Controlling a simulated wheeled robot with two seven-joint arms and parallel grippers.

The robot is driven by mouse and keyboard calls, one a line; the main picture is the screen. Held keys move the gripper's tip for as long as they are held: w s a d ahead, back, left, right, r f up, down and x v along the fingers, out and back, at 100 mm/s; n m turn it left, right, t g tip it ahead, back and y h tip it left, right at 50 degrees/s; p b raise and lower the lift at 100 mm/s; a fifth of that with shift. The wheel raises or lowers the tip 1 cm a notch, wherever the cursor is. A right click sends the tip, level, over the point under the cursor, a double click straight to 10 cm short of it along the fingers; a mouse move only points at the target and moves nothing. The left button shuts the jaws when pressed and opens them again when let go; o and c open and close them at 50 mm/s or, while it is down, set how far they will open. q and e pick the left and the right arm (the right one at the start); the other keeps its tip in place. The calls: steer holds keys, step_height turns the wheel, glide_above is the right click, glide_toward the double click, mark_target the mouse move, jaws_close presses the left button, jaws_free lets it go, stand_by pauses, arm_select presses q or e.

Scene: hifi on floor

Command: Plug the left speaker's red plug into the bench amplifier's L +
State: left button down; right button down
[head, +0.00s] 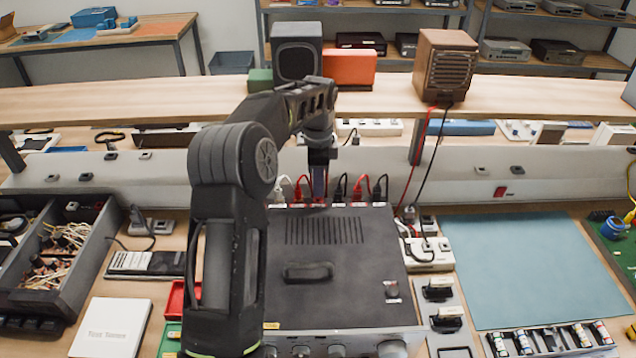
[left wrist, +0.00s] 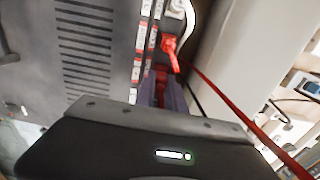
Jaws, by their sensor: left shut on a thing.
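The bench amplifier (head: 340,265) is a dark box with a vented top, and its rear edge faces the back of the bench. Several white, red and black plugs stand along that edge, including a red plug (head: 358,188). My left gripper (head: 318,185) points down at the rear edge, among these plugs. In the left wrist view my left gripper (left wrist: 164,92) is shut on a red plug (left wrist: 161,78), beside the amplifier's labelled rear strip (left wrist: 141,50). Another red plug (left wrist: 170,48) is just beyond. The held plug's tip and the L + socket cannot be made out. My right gripper is out of view.
A grey speaker (head: 297,52) and a wooden speaker (head: 446,65) stand on the raised shelf (head: 120,101). Red and black cables hang from the wooden one. A power strip (head: 430,254) lies right of the amplifier. The blue mat (head: 535,265) is clear.

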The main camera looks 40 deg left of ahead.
arm_select(q)
steer(key=shift+f, duration=0.95)
stand_by(2.8)
steer(key=c, duration=1.3)
jaws_free()
step_height(320, 180, up, 8)
steer(key=shift+f, duration=0.1)
steer(key=shift+f, duration=0.1)
